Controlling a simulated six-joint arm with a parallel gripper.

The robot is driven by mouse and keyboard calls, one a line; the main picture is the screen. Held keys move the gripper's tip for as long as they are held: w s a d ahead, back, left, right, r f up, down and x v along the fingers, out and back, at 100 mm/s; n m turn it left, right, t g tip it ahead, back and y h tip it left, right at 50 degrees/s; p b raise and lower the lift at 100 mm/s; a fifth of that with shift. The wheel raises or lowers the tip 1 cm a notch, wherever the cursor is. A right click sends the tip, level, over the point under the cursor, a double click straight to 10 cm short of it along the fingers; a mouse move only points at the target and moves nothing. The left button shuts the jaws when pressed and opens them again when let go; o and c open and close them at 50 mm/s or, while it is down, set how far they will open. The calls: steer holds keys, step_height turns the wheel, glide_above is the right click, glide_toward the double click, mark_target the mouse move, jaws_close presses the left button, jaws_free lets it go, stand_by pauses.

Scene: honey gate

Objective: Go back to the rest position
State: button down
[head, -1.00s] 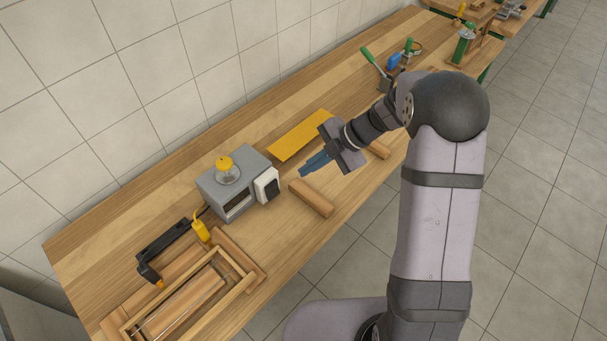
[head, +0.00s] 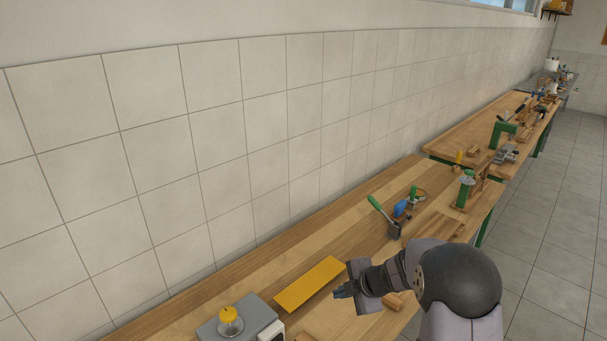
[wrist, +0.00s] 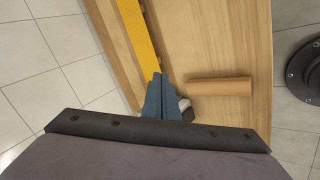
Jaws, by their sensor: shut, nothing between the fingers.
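My gripper (head: 343,291) is over the near workbench (head: 245,277), to the right of the yellow strip (head: 309,284) in the head view. In the wrist view its blue fingers (wrist: 158,98) are together with nothing between them. The yellow strip also shows in the wrist view (wrist: 137,30), lying on the wood beside the fingertips. A wooden block (wrist: 219,87) lies to the right of the fingers in the wrist view. Part of a small grey and white object (wrist: 186,106) shows behind the fingers.
A jar with a yellow lid (head: 229,321) stands on a grey box (head: 260,316) at the bottom of the head view. More benches (head: 475,140) continue to the far right.

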steer(key=d+f+m+h, duration=0.3)
steer(key=d+m+h, duration=0.15)
steer(key=d, duration=0.25)
steer(key=s+d+f+m+g+h, duration=0.1)
steer(key=s+d+m+g+h, duration=0.1)
steer(key=s+d+m, duration=0.45)
steer(key=s+d+f+m+g+h, duration=0.1)
steer(key=s+d+f+m+g, duration=0.15)
steer(key=s, duration=0.65)
steer(key=s+a+r+m+g+y, duration=0.1)
steer(key=s+a+r+m+g, duration=0.15)
steer(key=s, duration=0.55)
steer(key=s+a+r+m+g+y, duration=0.15)
steer(key=s+a+m, duration=0.25)
steer(key=s, duration=0.5)
steer(key=a+r+m+t, duration=0.1)
steer(key=a+r+t, duration=0.1)
steer(key=a+r, duration=0.3)
steer(key=shift+r+y, duration=0.3)
steer(key=shift+r, duration=0.15)
